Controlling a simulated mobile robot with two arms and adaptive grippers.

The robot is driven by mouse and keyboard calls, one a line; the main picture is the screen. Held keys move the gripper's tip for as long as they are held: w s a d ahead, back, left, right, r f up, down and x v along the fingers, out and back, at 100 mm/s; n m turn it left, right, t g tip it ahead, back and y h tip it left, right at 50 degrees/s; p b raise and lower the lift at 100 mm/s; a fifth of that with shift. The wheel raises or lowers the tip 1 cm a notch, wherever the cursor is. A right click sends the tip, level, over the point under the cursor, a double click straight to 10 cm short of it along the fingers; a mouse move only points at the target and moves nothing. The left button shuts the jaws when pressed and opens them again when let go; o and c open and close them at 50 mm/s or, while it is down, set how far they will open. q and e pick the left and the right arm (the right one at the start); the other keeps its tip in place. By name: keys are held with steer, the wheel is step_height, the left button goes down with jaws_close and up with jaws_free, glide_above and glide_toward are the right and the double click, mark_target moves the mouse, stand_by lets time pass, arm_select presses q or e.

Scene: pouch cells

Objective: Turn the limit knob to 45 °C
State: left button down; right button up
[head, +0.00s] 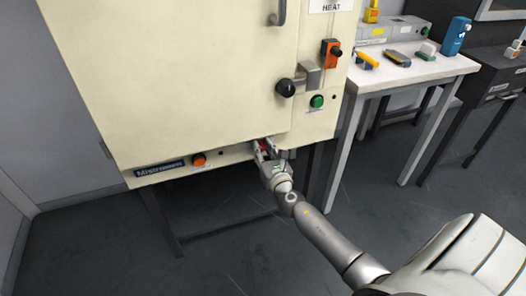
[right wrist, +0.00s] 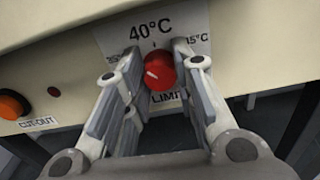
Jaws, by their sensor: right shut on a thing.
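The limit knob (right wrist: 160,71) is red and sits on a light plate (right wrist: 185,42) marked 40 °C at the top, with partly hidden labels at the left and right. The right label reads like 45 °C with its first digit partly covered. A white mark on the knob shows on its left part. My right gripper (right wrist: 158,72) is shut on the knob, one finger on each side. In the head view my right gripper (head: 266,150) is at the lower edge of the cream oven (head: 190,70). My left gripper is not in view.
An orange cut-out button (right wrist: 12,104) is left of the knob. On the oven are a green button (head: 317,101), a black door knob (head: 286,88) and an orange switch (head: 331,52). A table (head: 410,72) with tools stands at the right. The floor in front is clear.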

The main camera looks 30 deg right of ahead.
steer(key=m+b, duration=0.1)
steer(key=m, duration=0.4)
steer(key=shift+f+m+b, duration=0.1)
steer(key=shift+m+b, duration=0.2)
steer(key=m, duration=0.3)
steer(key=shift+m+b, duration=0.3)
steer(key=shift+b, duration=0.05)
steer(key=shift+m, duration=0.9)
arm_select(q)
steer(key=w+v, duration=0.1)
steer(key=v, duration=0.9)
arm_select(e)
steer(key=shift+m, duration=0.9)
steer(key=m, duration=0.3)
steer(key=shift+m, duration=1.1)
steer(key=shift+m+p, duration=0.5)
steer(key=shift+m, duration=0.5)
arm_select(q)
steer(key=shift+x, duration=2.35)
arm_select(e)
steer(key=shift+m, duration=0.4)
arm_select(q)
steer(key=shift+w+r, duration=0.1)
